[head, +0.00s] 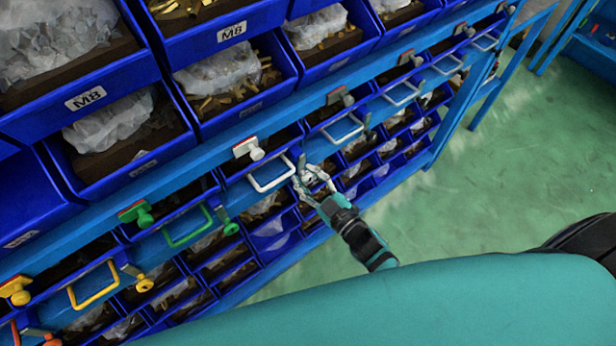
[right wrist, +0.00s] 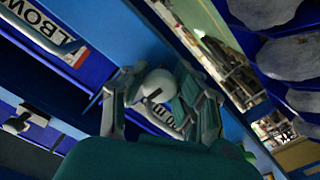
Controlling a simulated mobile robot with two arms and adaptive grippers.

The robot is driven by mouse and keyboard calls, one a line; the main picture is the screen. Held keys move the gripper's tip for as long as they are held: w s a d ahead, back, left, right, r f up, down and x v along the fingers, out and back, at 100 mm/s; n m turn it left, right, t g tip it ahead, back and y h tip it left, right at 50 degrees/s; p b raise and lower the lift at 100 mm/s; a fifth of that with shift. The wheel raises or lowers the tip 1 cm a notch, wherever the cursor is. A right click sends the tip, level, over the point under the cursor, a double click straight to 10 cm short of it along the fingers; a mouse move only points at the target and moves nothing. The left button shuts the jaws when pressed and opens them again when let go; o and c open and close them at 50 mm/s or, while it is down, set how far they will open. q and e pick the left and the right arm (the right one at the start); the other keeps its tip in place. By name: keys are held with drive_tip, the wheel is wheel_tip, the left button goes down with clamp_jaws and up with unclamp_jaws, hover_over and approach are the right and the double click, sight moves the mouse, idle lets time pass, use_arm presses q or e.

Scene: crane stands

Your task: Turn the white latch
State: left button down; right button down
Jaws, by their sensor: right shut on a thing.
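My right gripper (head: 314,178) reaches in from the lower right to the rack's front, just right of the white handle (head: 270,175). It is shut on the white latch at that handle's right end; its fingers hide most of the latch in the head view. In the right wrist view the latch's round white knob (right wrist: 158,84) sits between the two fingers of the gripper (right wrist: 160,100). Another white latch (head: 249,148), with a red-edged plate, is at the upper left of the same handle. My left gripper is not in view.
A green handle (head: 187,228) with green latches and a yellow handle (head: 94,287) with yellow latches lie to the left. Grey handles (head: 343,128) continue up right. Blue bins (head: 235,85) of parts stand above. Green floor (head: 480,170) is open at the right.

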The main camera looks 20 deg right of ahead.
drive_tip(key=shift+w+r+n, duration=0.1)
drive_tip(key=shift+r+n, duration=0.15)
drive_tip(key=shift+n, duration=0.65)
drive_tip(key=c, duration=0.9)
unclamp_jaws()
drive_tip(key=shift+a, duration=0.1)
drive_tip(key=shift+c, duration=0.2)
drive_tip(key=shift+f, duration=0.1)
drive_tip(key=shift+s+f, duration=0.1)
drive_tip(key=shift+s, duration=0.1)
drive_tip(key=v, duration=1.2)
drive_tip(key=shift+w, duration=0.1)
